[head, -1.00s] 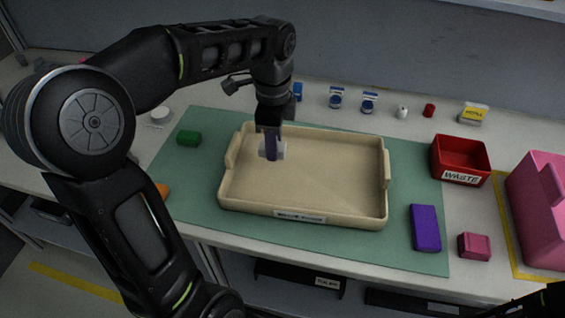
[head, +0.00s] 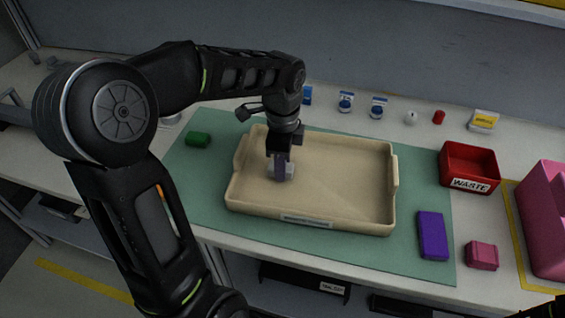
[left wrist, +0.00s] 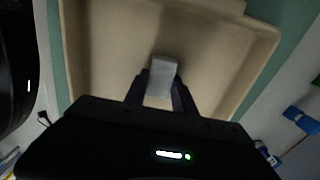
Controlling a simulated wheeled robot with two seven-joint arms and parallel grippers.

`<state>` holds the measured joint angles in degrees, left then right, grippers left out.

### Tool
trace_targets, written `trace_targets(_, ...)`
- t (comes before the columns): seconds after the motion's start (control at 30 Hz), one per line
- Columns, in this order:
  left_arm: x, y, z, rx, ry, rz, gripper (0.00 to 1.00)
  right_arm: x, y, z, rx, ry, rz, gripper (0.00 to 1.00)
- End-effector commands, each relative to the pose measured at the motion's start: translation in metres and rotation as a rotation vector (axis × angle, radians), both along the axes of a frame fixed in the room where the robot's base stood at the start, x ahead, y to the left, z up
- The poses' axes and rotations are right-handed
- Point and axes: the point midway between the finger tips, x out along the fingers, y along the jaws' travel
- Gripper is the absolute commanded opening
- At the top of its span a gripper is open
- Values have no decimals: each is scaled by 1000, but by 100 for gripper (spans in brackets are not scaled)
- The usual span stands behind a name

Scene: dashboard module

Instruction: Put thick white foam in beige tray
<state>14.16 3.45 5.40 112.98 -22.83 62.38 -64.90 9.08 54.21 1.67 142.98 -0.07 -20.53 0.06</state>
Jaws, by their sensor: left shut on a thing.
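The beige tray (head: 340,200) lies on the green mat with a label on its front wall. My left gripper (head: 283,172) points down inside the left part of the tray, seen from the head. It is shut on the thick white foam (head: 290,170), a small pale block partly hidden by the fingers. In the left wrist view the foam (left wrist: 161,76) sits between the two fingertips, with the tray floor (left wrist: 115,50) around it. I cannot tell whether the foam touches the tray floor.
A green block (head: 198,139) lies left of the tray. A purple block (head: 432,236) and a pink block (head: 481,255) lie at the right. A red waste bin (head: 468,168) and a large pink bin (head: 545,220) stand further right. Small bottles line the back.

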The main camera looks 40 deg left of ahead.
Motion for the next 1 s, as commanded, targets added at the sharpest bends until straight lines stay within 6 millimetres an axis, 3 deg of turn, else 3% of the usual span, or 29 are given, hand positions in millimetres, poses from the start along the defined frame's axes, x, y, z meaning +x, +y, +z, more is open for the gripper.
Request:
trace_targets(0.17, 0, 0, -4, 0, 0, 0, 0, 0, 0, -3, 0, 0, 0, 36)
trace_targets(0.2, 0, 0, -3, 0, 0, 0, 33, 0, 0, -2, 0, 0, 0, 36)
trace_targets(0.43, 0, 0, -3, 0, 0, 0, 52, 0, 0, -2, 0, 0, 0, 36)
trace_targets(0.77, 0, 0, 0, 0, -1, 0, 53, 0, 0, 0, 0, 0, 0, 36)
trace_targets(1.0, 1, 0, 25, 1, -4, 1, 53, 0, 0, 2, 0, 0, 0, 36)
